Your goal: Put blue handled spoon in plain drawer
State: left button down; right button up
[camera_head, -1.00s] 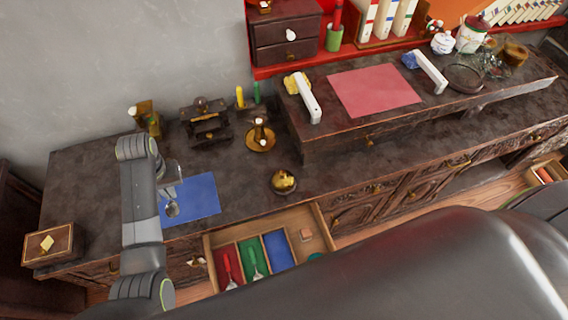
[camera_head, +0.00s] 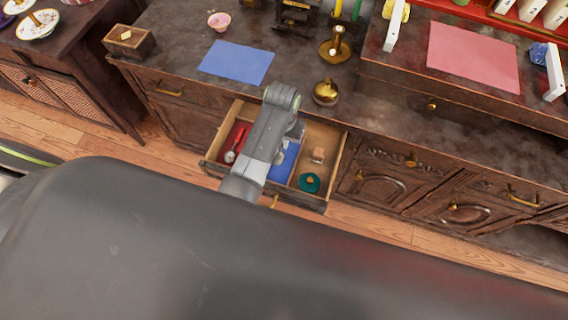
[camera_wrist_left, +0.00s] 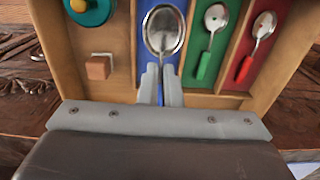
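A metal spoon (camera_wrist_left: 163,32) shows in the left wrist view, its bowl over the blue compartment (camera_wrist_left: 146,10) of an open wooden drawer (camera_wrist_left: 65,55). My left gripper (camera_wrist_left: 161,72) is shut around the spoon's handle, whose colour is mostly hidden. In the head view my left gripper (camera_head: 296,132) is over the drawer (camera_head: 325,135), and my arm covers its middle. A red-handled spoon (camera_wrist_left: 244,68) lies in the red compartment and a green-handled spoon (camera_wrist_left: 204,66) in the green one. Whether the held spoon touches the drawer floor I cannot tell. My right gripper is not in view.
The drawer's plain wooden section holds a small block (camera_head: 318,155) and a teal round item (camera_head: 309,183). On the counter behind are an empty blue mat (camera_head: 237,62), a brass pot (camera_head: 326,92), a pink bowl (camera_head: 218,21) and a wooden box (camera_head: 130,41).

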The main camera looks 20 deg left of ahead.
pick_arm(q)
notch_tip(320, 180, down, 5)
jog(key=shift+s+b, duration=0.1)
jog(key=shift+b, duration=0.2)
jog(key=shift+f, duration=0.7)
jog(key=shift+f+b, duration=0.4)
jog(key=shift+f, duration=1.25)
jog(key=c, duration=1.4)
grip_release()
jog(key=shift+f, duration=0.1)
